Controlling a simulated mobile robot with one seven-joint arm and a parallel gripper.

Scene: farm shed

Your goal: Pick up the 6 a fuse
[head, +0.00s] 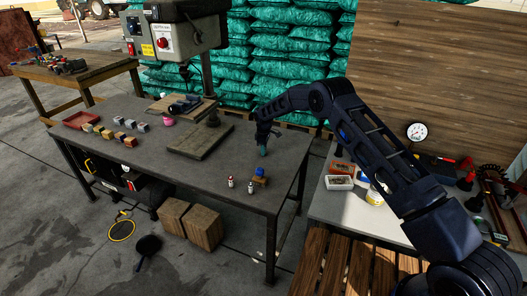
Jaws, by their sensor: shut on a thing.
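My gripper (262,140) is over the right part of the dark workbench (205,212), right of the drill press. It is shut on a small green-teal thing (263,152), likely the 6 A fuse, though no marking is readable. I cannot tell whether this thing touches the bench top.
A red tray (80,120) and several small blocks (108,134) are at the bench's left. A light table (335,210) with a gauge (416,132) and boxes stands right.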

